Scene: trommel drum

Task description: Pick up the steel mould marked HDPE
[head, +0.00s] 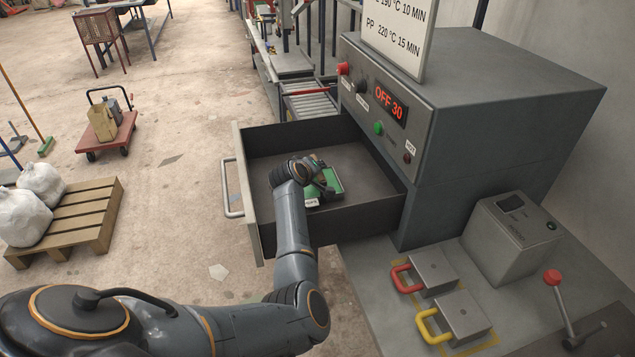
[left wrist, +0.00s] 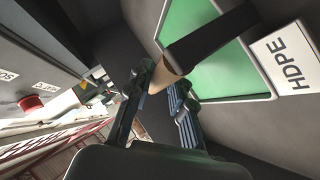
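The HDPE steel mould (head: 329,184) lies in the pulled-out drawer, showing a green face and a white label. In the left wrist view its green face (left wrist: 215,72) is close, with the label HDPE readable at the right. A dark bar and a tan grip piece (left wrist: 164,76) stand in front of it. My left gripper (head: 318,180) is over the mould in the drawer. In the left wrist view its fingertips (left wrist: 160,80) are on either side of the tan piece; whether they press on it is unclear. My right gripper is not in view.
The drawer (head: 258,172) has walls around the mould, with bare floor to the mould's right. The grey oven (head: 470,90) rises behind it. A red-handled block (head: 434,270) and a yellow-handled block (head: 464,314) stand on the bench at right. A lever (head: 560,300) stands beside them.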

